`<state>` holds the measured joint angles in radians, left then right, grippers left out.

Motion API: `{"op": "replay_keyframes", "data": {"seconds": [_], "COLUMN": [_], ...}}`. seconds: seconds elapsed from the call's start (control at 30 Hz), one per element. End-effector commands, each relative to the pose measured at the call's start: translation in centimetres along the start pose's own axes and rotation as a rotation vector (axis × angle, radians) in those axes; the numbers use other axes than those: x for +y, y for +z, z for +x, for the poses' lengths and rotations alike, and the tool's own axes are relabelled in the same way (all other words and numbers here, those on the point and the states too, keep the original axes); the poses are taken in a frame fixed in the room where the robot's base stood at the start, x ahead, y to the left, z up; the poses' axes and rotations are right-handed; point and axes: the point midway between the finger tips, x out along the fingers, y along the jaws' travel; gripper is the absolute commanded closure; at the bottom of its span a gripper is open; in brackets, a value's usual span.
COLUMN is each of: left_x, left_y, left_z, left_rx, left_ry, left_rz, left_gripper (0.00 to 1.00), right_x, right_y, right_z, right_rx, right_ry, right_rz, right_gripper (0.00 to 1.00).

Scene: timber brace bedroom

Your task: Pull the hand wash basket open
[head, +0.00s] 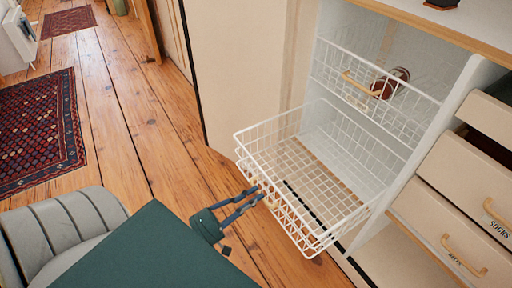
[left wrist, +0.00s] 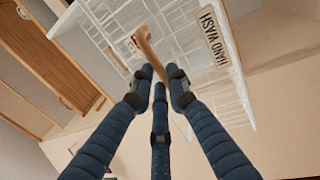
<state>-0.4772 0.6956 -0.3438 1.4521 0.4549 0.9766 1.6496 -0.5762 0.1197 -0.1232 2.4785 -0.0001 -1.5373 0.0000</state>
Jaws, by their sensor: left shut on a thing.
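The hand wash basket (head: 322,182) is a white wire basket, pulled well out from the white cabinet in the head view. In the left wrist view its "HAND WASH" label (left wrist: 212,38) shows beside the pale wooden handle (left wrist: 149,48). My left gripper (head: 256,194) is at the basket's front and is shut on the handle. Its blue fingers also show in the left wrist view (left wrist: 160,78), closed around the handle's near end. The basket looks empty. My right gripper is not in view.
An upper wire basket (head: 330,66) holds a reddish-brown item (head: 390,83). Drawers, one labelled "SOCKS" (head: 476,191), stand at the right, some partly out. A tall cream panel (head: 238,70) stands left of the baskets. Wooden floor (head: 130,120) is clear before a patterned rug (head: 40,130).

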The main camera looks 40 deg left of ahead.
Motion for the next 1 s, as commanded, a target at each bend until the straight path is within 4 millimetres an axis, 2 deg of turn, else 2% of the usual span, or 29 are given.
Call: {"op": "replay_keyframes", "data": {"seconds": [0.23,0.27,0.33,0.37,0.63,0.73,0.87,1.0], "left_x": [-0.2,-0.2,-0.2,-0.2,-0.1,-0.1,-0.2,-0.2], "left_y": [0.0,0.0,0.0,0.0,0.0,0.0,0.0,0.0], "left_z": [-0.1,-0.1,-0.1,-0.1,-0.1,-0.6,-2.6,-5.7], "left_rx": [0.001,0.001,0.001,0.0,0.0,0.0,0.0,0.001], "left_ry": [-0.004,-0.004,-0.004,-0.004,-0.002,-0.002,-0.006,-0.008], "left_rz": [0.0,0.0,0.0,0.0,0.0,0.0,-0.001,-0.001], "left_gripper": [1.0,0.83,0.69,0.66,0.66,0.66,0.66,0.66], "right_x": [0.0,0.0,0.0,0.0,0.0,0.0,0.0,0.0], "right_y": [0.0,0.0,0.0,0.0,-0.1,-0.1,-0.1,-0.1], "right_z": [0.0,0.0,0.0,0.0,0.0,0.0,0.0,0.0], "right_rx": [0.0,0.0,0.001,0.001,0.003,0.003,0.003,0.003], "right_ry": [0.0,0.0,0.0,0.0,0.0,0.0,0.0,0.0], "right_rz": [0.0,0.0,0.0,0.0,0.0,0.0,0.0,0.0], "right_gripper": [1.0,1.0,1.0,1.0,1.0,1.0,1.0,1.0]}}
